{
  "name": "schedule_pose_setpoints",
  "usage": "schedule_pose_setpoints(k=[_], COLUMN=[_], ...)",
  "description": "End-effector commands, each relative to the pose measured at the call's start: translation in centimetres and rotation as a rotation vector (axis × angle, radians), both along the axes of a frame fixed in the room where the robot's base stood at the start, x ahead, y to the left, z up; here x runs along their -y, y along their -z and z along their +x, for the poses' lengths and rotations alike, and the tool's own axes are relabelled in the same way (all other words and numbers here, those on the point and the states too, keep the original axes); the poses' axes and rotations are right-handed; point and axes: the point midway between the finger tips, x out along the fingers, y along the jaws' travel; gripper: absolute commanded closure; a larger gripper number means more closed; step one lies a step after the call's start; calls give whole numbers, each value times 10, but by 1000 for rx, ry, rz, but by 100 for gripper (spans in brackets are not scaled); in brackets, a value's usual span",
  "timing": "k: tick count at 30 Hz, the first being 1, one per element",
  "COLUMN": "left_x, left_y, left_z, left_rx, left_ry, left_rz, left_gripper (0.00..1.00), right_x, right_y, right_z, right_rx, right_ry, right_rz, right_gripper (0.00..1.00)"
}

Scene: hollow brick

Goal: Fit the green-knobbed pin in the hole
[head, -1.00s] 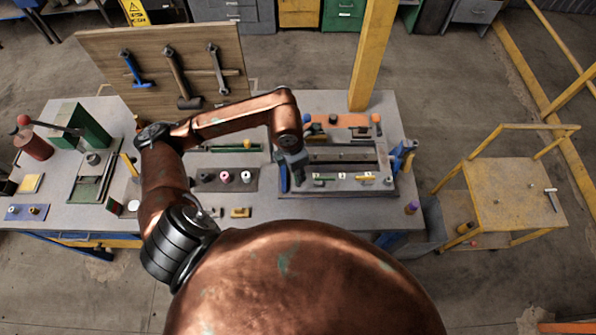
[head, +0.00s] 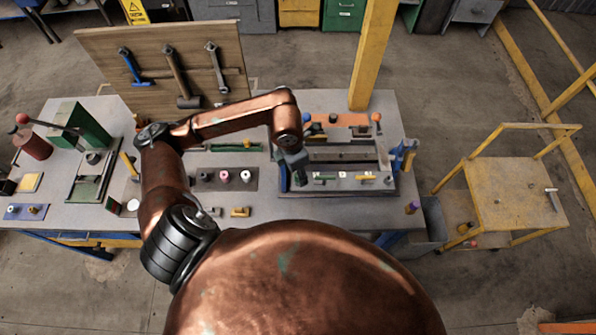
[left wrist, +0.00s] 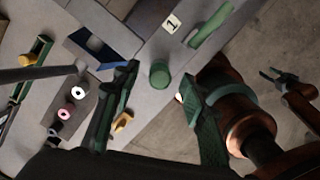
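The round green knob (left wrist: 160,76) shows between my left gripper's fingers in the left wrist view, seen nearly from above. My left gripper (left wrist: 158,73) is open, with a visible gap on both sides of the knob. How far the fingers reach down beside it I cannot tell. In the head view my left gripper (head: 293,178) points down at the left end of the grey fixture (head: 350,188), hiding the knob there. The pin's shaft and its hole are not clearly visible. My right gripper (left wrist: 271,76) appears small, open and empty over the floor in the left wrist view.
A green bar (left wrist: 211,22) lies beside a white label "1" (left wrist: 172,22). A dark block with white and pink rings (head: 225,186) lies left of the fixture. Small yellow pieces (head: 240,212) lie near the table's front edge. A tool board (head: 160,70) stands behind.

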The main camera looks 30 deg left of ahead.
Motion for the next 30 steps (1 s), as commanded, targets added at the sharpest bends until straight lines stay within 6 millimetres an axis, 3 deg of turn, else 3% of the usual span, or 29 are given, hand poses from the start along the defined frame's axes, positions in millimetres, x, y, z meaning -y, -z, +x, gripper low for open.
schedule_pose_setpoints(k=[8, 21, 30], left_x=[-1, -6, -8], left_y=[-10, -94, -119], left_z=[0, -9, -12], left_rx=[4, 4, 1], left_ry=[0, 1, 0], left_rz=[0, 1, 0], left_gripper=[60, 60, 60], right_x=[1, 0, 0], right_y=[0, 0, 0], right_z=[1, 0, 0], right_rx=[1, 0, 0], right_ry=[-1, 0, 0], right_rz=[0, 0, 0], right_gripper=[60, 60, 60])
